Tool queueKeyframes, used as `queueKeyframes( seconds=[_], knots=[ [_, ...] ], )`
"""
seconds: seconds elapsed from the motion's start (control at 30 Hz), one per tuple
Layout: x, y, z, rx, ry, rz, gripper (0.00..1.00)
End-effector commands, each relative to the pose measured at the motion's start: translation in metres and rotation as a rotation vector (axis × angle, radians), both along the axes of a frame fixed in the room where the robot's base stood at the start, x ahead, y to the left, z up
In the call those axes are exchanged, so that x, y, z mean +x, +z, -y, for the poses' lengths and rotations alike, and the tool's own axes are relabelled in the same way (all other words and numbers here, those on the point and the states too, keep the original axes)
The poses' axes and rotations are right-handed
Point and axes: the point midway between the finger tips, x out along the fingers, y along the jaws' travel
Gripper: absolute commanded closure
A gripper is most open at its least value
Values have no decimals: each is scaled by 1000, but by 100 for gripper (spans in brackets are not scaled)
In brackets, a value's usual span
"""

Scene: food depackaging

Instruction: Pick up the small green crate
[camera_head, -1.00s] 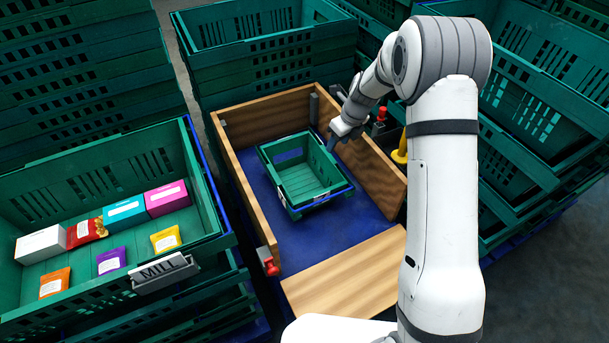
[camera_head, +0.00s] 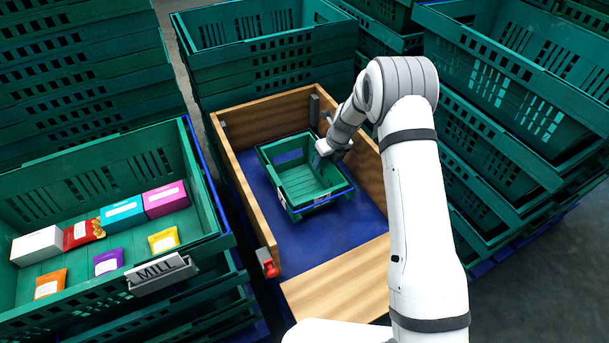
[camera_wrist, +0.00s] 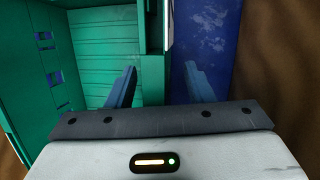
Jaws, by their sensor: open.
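The small green crate (camera_head: 303,184) is empty and sits upright on the blue floor of a wooden-walled box. My gripper (camera_head: 320,155) is at the crate's right wall, near its far right corner. In the wrist view the crate (camera_wrist: 100,45) fills the left side, and my gripper (camera_wrist: 162,85) is open. One finger is inside the crate and the other is outside, over the blue floor. The crate's wall (camera_wrist: 152,90) stands between the two fingers, with a gap on each side.
The wooden box (camera_head: 240,190) surrounds the crate, with its low front panel (camera_head: 340,280) nearest me. A large green crate (camera_head: 60,255) with several small packages stands at left. Stacks of green crates stand behind and at right (camera_head: 500,130). Blue floor is clear in front of the small crate.

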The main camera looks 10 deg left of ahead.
Motion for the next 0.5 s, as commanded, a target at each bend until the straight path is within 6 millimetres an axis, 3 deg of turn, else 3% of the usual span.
queueKeyframes(
  seconds=[0.1,0.5],
  knots=[
    [0,1,0,0,0,0,53],
    [0,1,0,0,1,0,85]
  ],
)
